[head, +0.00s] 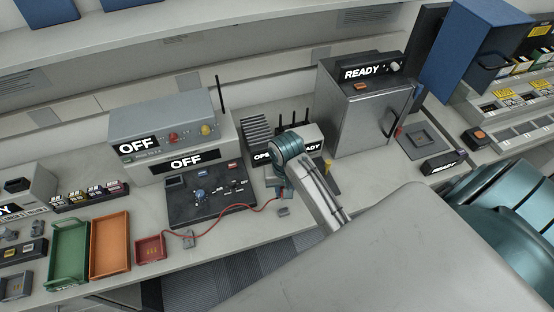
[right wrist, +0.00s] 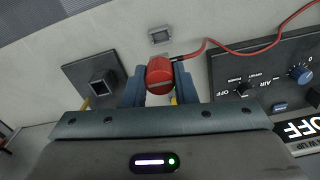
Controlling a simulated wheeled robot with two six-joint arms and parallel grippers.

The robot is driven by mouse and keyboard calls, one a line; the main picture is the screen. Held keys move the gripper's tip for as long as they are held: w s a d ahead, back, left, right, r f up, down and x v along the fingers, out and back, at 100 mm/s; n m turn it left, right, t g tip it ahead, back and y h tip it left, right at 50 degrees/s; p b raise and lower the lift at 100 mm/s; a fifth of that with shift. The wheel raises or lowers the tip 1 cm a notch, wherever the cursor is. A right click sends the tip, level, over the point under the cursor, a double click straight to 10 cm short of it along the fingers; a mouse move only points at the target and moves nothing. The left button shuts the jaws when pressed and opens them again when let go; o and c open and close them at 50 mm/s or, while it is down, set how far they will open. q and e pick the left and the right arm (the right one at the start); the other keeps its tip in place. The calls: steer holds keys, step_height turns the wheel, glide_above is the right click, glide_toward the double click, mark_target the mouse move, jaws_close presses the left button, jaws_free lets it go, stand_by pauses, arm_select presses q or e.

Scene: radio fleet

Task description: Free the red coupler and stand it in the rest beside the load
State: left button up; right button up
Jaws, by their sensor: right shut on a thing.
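The red coupler (right wrist: 159,79) is between the blue fingers of my right gripper (right wrist: 160,70), which is shut on it. A red cable (right wrist: 236,49) runs from it to the right, and the cable also shows in the head view (head: 235,213). In the head view my wrist and fingers hide the coupler. A dark square block with a raised socket (right wrist: 102,82), which looks like the rest, stands left of the coupler in the right wrist view; its socket looks empty. The finned load (head: 257,131) stands behind my wrist. My left gripper is not in view.
A small grey fixture (right wrist: 159,36) lies near the coupler. A control panel (head: 210,205) with knobs stands to the left, below a unit marked OFF (head: 160,130). Green (head: 56,270), orange (head: 110,268) and red (head: 150,260) trays lie further left. A steel cabinet (head: 350,125) stands right.

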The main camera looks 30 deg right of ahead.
steer(key=shift+s+a+r, duration=0.2)
steer(key=shift+s, duration=0.05)
steer(key=shift+s+a, duration=0.1)
step_height(320, 180, down, 2)
steer(key=shift+b, duration=0.3)
steer(key=shift+f, duration=0.8)
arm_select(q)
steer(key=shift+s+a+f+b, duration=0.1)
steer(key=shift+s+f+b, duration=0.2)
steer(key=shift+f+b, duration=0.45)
arm_select(e)
steer(key=shift+f, duration=1.15)
arm_select(q)
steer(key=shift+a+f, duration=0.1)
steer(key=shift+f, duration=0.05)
steer(key=shift+p, duration=0.35)
arm_select(e)
steer(key=shift+r, duration=0.1)
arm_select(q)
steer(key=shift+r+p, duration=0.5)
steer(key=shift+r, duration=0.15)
